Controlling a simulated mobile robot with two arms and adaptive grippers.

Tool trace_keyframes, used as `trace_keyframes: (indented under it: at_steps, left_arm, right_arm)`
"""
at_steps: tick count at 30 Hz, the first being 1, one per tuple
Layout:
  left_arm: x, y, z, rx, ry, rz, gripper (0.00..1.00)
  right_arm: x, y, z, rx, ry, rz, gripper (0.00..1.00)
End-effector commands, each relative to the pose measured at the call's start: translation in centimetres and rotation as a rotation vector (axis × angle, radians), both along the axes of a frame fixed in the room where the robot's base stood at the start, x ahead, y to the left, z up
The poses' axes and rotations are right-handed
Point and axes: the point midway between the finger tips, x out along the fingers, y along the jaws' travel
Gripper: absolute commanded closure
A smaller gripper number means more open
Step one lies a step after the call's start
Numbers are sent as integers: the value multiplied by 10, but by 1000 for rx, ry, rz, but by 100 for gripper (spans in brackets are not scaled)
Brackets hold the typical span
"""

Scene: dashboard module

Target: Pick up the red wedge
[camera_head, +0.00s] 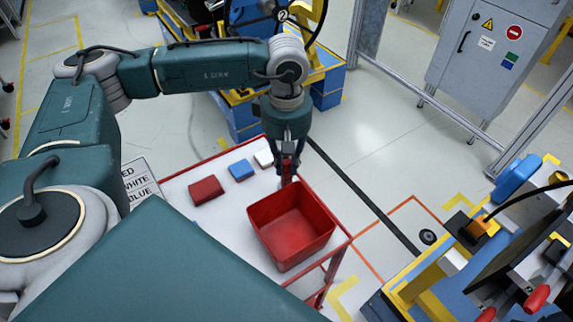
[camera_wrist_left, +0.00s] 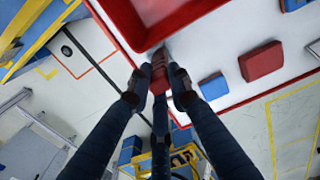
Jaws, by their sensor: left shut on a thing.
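My left gripper (camera_head: 288,163) is shut on a red piece, the red wedge (camera_wrist_left: 159,76), seen between its fingertips in the left wrist view. The gripper points down at the far edge of the white table, just behind the red bin (camera_head: 262,238). The wedge's exact shape is partly hidden by the fingers. I cannot tell the gap between the wedge and the table top. My right gripper is out of view.
A blue and yellow workstation (camera_head: 440,275) is at the right.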

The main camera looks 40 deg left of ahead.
Motion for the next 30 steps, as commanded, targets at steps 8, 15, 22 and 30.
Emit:
trace_keyframes:
  at_steps: [8,15,22,30]
  left_arm:
    - [1,0,7,-1,-2,0,100]
    - [2,-1,40,-1,-6,0,100]
    - [2,-1,94,-2,-7,0,100]
    - [1,0,169,0,-7,0,100]
  right_arm:
    - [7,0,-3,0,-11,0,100]
    - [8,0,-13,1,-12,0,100]
    - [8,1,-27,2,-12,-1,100]
    - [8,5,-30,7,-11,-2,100]
